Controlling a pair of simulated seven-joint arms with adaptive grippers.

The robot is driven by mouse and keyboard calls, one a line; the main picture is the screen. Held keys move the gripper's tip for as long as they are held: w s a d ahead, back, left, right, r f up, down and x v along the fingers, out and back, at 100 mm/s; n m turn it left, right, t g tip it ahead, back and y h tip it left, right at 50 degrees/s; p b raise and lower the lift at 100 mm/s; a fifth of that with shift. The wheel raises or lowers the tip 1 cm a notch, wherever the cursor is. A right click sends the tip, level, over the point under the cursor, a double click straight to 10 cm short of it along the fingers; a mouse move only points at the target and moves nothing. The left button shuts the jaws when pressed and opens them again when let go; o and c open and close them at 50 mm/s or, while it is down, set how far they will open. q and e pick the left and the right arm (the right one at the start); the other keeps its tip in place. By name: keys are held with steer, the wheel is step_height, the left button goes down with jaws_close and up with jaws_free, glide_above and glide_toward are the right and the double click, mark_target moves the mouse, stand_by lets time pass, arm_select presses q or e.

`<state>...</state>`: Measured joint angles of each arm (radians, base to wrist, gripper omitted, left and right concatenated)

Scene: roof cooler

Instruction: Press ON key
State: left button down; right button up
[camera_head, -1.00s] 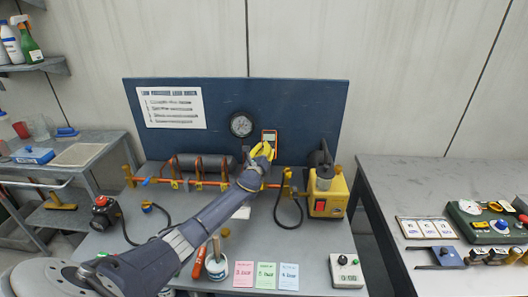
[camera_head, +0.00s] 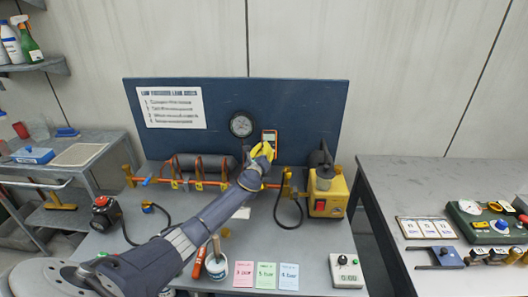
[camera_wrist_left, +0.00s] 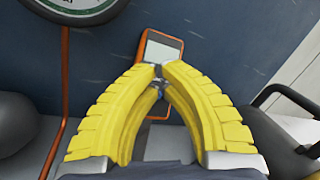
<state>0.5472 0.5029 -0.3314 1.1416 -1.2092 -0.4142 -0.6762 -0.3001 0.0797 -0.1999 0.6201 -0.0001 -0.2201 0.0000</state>
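An orange-edged handheld device (camera_head: 269,138) with a pale screen is on the blue back panel, right of the round gauge. It also shows in the left wrist view (camera_wrist_left: 163,48), screen uppermost. My left gripper (camera_head: 264,148) has yellow fingers and is right in front of the device's lower part. In the left wrist view the fingertips (camera_wrist_left: 158,72) come together just below the screen, with nothing seen held. The fingers hide most of the device's face, so I cannot see the ON key or tell whether the tips touch it. My right gripper is not in view.
A round gauge (camera_head: 241,125) is left of the device. Copper piping (camera_head: 200,183) runs below, under my left arm. A yellow pump (camera_head: 328,195) with a black hose stands to the right.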

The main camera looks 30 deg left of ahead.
arm_select(q)
steer(key=shift+w+a+f, duration=0.1)
steer(key=shift+w, duration=0.05)
stand_by(0.8)
steer(key=shift+w+f, duration=0.1)
steer(key=shift+w, duration=0.05)
steer(key=shift+w+a+f, duration=0.15)
steer(key=shift+w+a, duration=0.05)
stand_by(0.6)
steer(key=shift+s+d, duration=0.1)
steer(key=shift+s, duration=0.05)
steer(key=shift+s+d+r, duration=0.2)
steer(key=shift+s+r, duration=0.1)
steer(key=shift+s, duration=0.05)
stand_by(0.4)
steer(key=shift+s+d+r, duration=0.35)
steer(key=shift+s+r, duration=0.05)
steer(key=shift+s, duration=0.25)
steer(key=shift+s+d+r, duration=0.3)
steer(key=shift+s+r, duration=0.1)
steer(key=shift+s, duration=0.3)
steer(key=shift+s+d+r, duration=0.35)
steer(key=shift+s+r, duration=0.05)
steer(key=shift+s, duration=0.25)
